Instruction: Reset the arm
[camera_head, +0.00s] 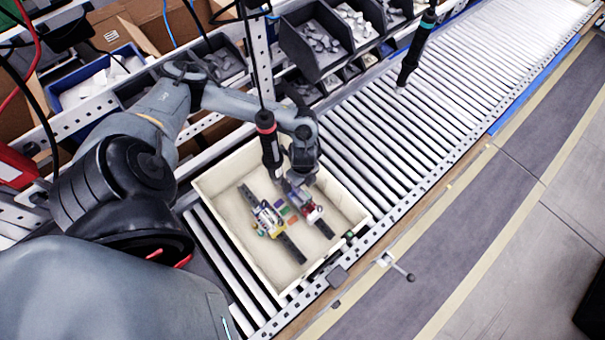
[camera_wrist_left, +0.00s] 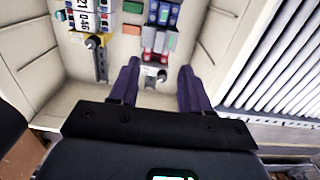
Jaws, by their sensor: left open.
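My left arm (camera_head: 150,150) reaches in from the left, and its gripper (camera_head: 288,186) hangs over a cream tray (camera_head: 345,200). In the left wrist view the gripper (camera_wrist_left: 158,72) has two purple fingers, spread apart with nothing clamped between them. A small metal part lies beyond the gap between the fingertips. A hanging screwdriver (camera_head: 268,143) with a red band is beside the gripper in the head view; I cannot tell if they touch. My right gripper is not in view.
The tray holds two dark rails with modules (camera_head: 268,218) and small coloured blocks. It sits on a roller conveyor (camera_head: 400,130). A second hanging screwdriver (camera_head: 415,50) with a teal band is at upper right. Parts bins (camera_head: 315,45) line the back.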

